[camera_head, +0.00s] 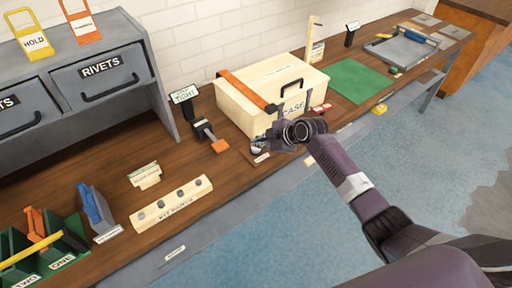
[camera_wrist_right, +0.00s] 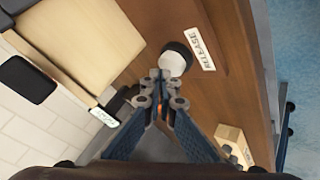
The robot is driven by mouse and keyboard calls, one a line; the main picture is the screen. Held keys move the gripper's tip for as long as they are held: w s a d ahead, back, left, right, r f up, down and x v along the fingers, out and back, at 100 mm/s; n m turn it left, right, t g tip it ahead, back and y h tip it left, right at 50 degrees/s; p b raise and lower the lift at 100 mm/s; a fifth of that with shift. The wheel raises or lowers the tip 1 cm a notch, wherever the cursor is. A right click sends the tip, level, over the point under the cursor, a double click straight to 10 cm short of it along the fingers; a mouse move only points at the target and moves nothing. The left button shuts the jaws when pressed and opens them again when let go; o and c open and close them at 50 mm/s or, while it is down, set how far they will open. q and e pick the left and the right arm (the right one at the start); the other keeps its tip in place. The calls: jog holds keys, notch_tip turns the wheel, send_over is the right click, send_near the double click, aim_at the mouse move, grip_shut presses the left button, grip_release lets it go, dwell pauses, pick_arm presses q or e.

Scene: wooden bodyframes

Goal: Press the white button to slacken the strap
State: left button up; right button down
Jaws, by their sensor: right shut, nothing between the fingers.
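The white button (camera_wrist_right: 175,59) has a round cap on a dark base and sits on the wooden bench beside a RELEASE label (camera_wrist_right: 202,48). My right gripper (camera_wrist_right: 160,77) is shut and empty, its tips just beside the button in the right wrist view. I cannot tell whether they touch it. In the head view the right gripper (camera_head: 271,139) is at the front of the wooden case (camera_head: 290,82) and partly covers the button area. The orange strap (camera_head: 246,88) runs across the case lid. My left gripper is not in view.
A black TIGHT sign (camera_head: 184,94) and a dark device with an orange end (camera_head: 219,145) stand left of the case. A wooden block with several pegs (camera_head: 172,205) lies at the front left. A green mat (camera_head: 358,80) lies to the right.

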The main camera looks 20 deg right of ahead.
jog(key=shift+f+b, duration=0.45)
jog(key=shift+f, duration=0.1)
dwell(0.6)
jog(key=shift+r+p, duration=0.85)
jog(key=shift+r, duration=0.2)
notch_tip(320, 180, up, 5)
jog(key=p, duration=0.4)
dwell(0.5)
